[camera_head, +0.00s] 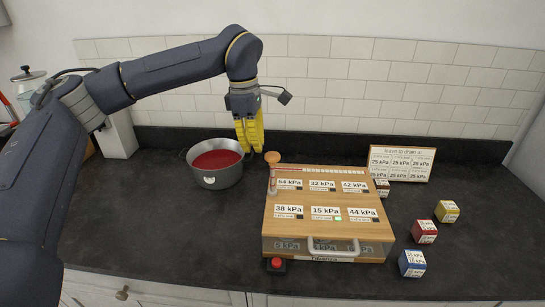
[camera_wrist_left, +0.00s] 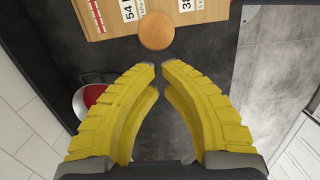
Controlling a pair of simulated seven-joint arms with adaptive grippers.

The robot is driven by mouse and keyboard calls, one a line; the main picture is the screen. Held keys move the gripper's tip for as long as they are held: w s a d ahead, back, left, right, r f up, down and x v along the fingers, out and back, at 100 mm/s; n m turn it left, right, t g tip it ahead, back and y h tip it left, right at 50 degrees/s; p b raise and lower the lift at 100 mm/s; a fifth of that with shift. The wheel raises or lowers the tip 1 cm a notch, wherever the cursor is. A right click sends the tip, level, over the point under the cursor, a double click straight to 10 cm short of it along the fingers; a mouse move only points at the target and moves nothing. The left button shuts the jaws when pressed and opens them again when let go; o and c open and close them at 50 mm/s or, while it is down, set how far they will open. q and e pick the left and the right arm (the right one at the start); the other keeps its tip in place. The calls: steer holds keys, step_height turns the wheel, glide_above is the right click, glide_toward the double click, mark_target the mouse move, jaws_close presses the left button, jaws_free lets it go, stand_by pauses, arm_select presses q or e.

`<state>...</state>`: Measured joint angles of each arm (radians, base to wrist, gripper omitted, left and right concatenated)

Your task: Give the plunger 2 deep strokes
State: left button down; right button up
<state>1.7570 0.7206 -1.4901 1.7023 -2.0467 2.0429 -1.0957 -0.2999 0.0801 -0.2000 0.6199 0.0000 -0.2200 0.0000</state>
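A round wooden knob (camera_head: 272,157), apparently the plunger's, stands at the back left corner of the wooden-topped pressure box (camera_head: 345,190). In the wrist view the knob (camera_wrist_left: 156,30) sits against the box's edge, beyond my fingertips. My left gripper (camera_head: 249,147) points down, a little left of the knob and apart from it. Its yellow fingers (camera_wrist_left: 158,67) are drawn together with only a sliver between the tips and nothing held. My right gripper is not in view.
A metal pot (camera_head: 230,178) with red contents stands left of the box. A red button (camera_head: 277,264) sits at its front left corner. A blue (camera_head: 412,263), a red (camera_head: 424,232) and a yellow (camera_head: 447,211) cube lie right. A sign (camera_head: 401,163) stands behind.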

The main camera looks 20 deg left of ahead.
arm_select(q)
steer(key=shift+a+r, duration=0.1)
steer(key=shift+r, duration=1.1)
